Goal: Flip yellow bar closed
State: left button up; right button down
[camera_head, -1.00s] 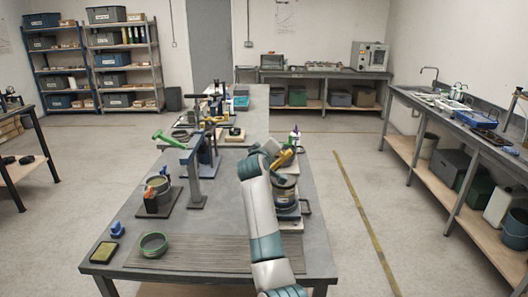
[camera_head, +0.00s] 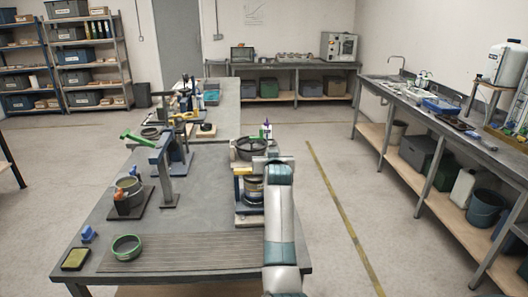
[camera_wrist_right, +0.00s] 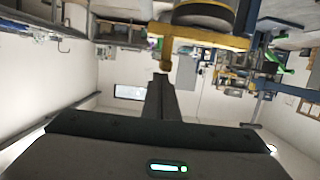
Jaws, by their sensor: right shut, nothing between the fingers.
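The yellow bar (camera_head: 243,171) lies roughly level at the top of a clamp frame that holds a round dark pot (camera_head: 252,188), on the table's right side. My arm hides part of the bar. In the right wrist view the bar (camera_wrist_right: 205,39) runs across the picture against the pot (camera_wrist_right: 205,14), with a yellow knob at its left end. My right gripper (camera_wrist_right: 160,82) is shut and empty, its tip close to that knob; I cannot tell if they touch. In the head view my right arm stands just right of the frame. My left gripper is not in view.
A dark pan (camera_head: 248,148) and a purple-capped bottle (camera_head: 266,130) stand behind the frame. A green-rimmed bowl (camera_head: 126,247) sits at the front left.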

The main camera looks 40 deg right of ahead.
jog(key=shift+s+d+f, duration=0.1)
jog(key=shift+d+f, duration=0.05)
jog(key=shift+f, duration=0.15)
jog(key=shift+f, duration=0.15)
notch_tip(320, 180, up, 5)
jog(key=p, duration=0.3)
jog(key=shift+p, duration=0.35)
pick_arm(q)
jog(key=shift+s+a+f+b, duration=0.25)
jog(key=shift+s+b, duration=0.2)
jog(key=shift+b, duration=1.65)
pick_arm(e)
jog(key=v, duration=1)
jog(key=shift+f, duration=0.25)
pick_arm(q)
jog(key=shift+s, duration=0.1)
